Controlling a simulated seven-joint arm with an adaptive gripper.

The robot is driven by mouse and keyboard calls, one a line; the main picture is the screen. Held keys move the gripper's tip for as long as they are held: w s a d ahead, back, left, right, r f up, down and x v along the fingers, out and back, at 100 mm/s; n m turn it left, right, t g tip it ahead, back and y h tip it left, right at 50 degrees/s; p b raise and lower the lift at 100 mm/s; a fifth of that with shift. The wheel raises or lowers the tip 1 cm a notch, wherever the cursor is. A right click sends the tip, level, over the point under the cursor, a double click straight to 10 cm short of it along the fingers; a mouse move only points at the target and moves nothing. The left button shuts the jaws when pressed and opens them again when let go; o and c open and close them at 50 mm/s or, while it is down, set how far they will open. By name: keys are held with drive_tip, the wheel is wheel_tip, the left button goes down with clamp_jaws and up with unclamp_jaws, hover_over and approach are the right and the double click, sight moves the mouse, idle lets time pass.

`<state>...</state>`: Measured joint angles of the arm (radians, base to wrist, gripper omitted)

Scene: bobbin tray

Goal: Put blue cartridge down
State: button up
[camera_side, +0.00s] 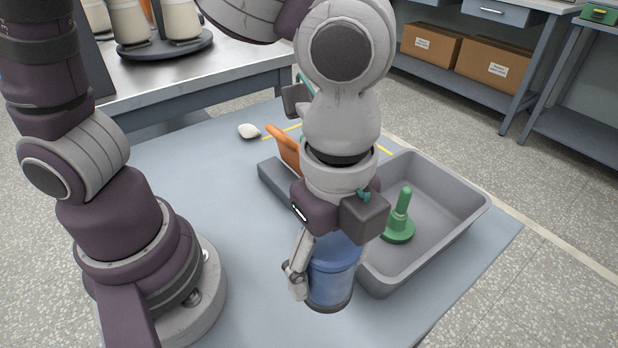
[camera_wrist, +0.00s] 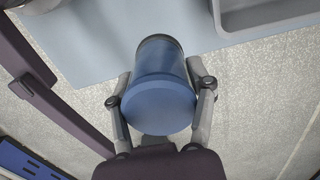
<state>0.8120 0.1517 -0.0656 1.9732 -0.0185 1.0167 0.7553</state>
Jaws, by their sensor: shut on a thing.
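The blue cartridge (camera_side: 331,273) is a blue cylinder with a dark band at its lower end. My gripper (camera_side: 312,277) is shut on it, and it hangs roughly upright beside the near left wall of the grey bin (camera_side: 385,283). In the wrist view the cartridge (camera_wrist: 162,92) sits between the two fingers of my gripper (camera_wrist: 161,100), one on each side. I cannot tell whether its bottom touches the table. Its top is partly hidden by my gripper in the side view.
A green bobbin-like piece (camera_side: 399,220) stands in the bin. An orange piece (camera_side: 285,149) stands at a grey block (camera_side: 280,188) behind my gripper. A white mouse-like thing (camera_side: 249,131) lies farther back. The blue-grey table (camera_side: 215,185) is clear left of my gripper.

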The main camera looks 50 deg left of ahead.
wheel_tip(320, 180, up, 8)
drive_tip(key=shift+r, duration=0.1)
drive_tip(key=shift+w+a+r+n, duration=0.2)
drive_tip(key=shift+w+a+n, duration=0.1)
drive_tip(key=shift+w, duration=0.15)
drive_tip(key=w+a+n, duration=0.2)
drive_tip(key=w+a, duration=0.1)
drive_tip(key=a, duration=0.1)
drive_tip(key=w+a+n, duration=0.3)
drive_tip(key=w+a, duration=0.1)
drive_tip(key=shift+w+a, duration=0.3)
drive_tip(key=a+n, duration=1)
drive_tip(key=a, duration=1.2)
drive_tip(key=s+a+n, duration=0.4)
drive_tip(key=s+a, duration=0.2)
drive_tip(key=a, duration=0.2)
drive_tip(key=f, duration=1.4)
drive_tip(key=a+f, duration=0.1)
drive_tip(key=f, duration=0.6)
drive_tip(key=shift+s, duration=0.2)
